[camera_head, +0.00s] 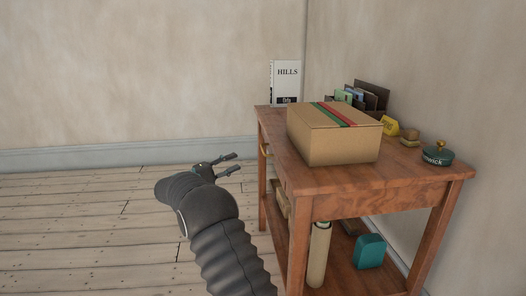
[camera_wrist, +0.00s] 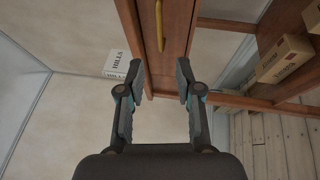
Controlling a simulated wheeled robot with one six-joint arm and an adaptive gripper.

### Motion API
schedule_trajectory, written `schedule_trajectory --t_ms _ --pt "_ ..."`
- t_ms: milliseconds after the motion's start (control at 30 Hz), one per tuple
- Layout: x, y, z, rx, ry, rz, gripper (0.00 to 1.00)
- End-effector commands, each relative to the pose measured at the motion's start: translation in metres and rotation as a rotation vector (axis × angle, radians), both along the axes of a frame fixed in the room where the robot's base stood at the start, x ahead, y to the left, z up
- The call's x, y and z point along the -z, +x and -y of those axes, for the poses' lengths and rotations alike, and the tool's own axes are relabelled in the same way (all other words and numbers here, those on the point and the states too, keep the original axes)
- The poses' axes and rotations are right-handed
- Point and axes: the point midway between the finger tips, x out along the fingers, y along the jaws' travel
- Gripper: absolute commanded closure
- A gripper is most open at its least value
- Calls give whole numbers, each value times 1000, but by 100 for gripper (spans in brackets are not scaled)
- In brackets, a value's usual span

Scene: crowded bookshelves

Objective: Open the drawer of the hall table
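The wooden hall table (camera_head: 400,178) stands against the right wall. Its drawer front (camera_wrist: 177,40) faces left in the head view and looks flush with the table. A yellow brass bar handle (camera_wrist: 159,24) is on it; the handle also shows small in the head view (camera_head: 264,150). My gripper (camera_head: 237,162) is left of the handle, apart from it. In the wrist view my gripper (camera_wrist: 157,72) is open and empty, with the handle further up the picture, roughly in line with the gap between the fingers.
On the table top are a cardboard box (camera_head: 333,143) with a striped band, a white book (camera_head: 286,84), a file holder (camera_head: 370,96), a yellow object (camera_head: 391,126) and a dark green tin (camera_head: 437,156). Below are a rolled tube (camera_head: 318,255) and a teal object (camera_head: 370,251). The floor at left is clear.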

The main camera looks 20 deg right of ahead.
Motion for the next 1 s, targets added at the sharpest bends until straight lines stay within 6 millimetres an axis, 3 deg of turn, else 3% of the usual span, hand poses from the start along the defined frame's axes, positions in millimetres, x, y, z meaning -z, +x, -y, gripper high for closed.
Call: schedule_trajectory --t_ms 600,800,1000 --pt "-18 11 105 3 2 0 65" --pt "-21 13 121 2 3 -1 65" --pt "-22 14 125 1 2 -1 65"
